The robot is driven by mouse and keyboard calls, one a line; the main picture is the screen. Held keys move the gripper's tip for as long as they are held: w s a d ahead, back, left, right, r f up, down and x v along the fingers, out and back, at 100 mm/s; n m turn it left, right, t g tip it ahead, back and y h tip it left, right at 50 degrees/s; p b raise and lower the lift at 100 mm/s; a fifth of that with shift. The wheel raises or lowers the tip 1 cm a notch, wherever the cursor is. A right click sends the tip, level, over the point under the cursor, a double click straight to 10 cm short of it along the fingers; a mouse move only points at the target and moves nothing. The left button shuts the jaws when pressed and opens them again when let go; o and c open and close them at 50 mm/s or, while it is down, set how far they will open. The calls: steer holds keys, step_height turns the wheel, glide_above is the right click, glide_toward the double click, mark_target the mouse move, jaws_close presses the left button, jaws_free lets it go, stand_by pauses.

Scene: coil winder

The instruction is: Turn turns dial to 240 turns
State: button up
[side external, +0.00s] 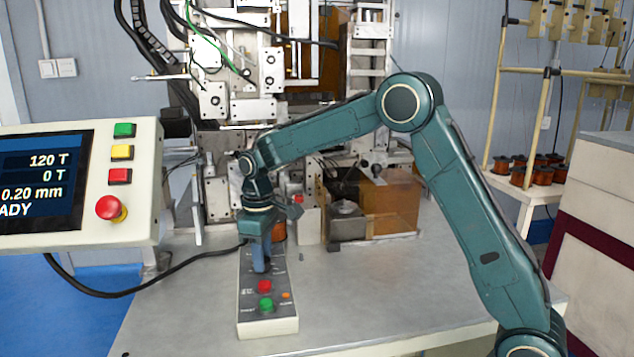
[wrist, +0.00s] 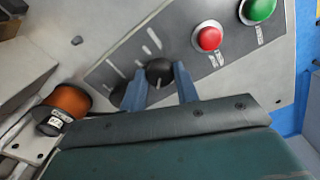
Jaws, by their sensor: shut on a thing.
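The control box (side external: 268,322) stands on the table with my gripper (side external: 261,266) pointing down over its rear part. In the wrist view, my gripper's two blue fingers (wrist: 160,80) are closed on either side of a black dial knob (wrist: 159,70) on the grey panel. Tick marks show beside the knob; its labels are too small to read. A second dark knob (wrist: 118,95) is partly hidden behind the left finger. In the side view the knob is hidden by my gripper.
On the box, a red button (side external: 264,286) and a green button (side external: 266,304) are close in front of my gripper. The winder machine (side external: 270,100) stands behind. A copper spool (wrist: 70,101) lies left of the box in the wrist view. The table right of the box is clear.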

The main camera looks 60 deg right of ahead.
steer(key=m, duration=0.8)
steer(key=shift+m, duration=0.3)
stand_by(0.4)
steer(key=o, duration=1)
steer(key=shift+c, duration=0.2)
steer(key=shift+r, duration=0.1)
step_height(320, 180, up, 14)
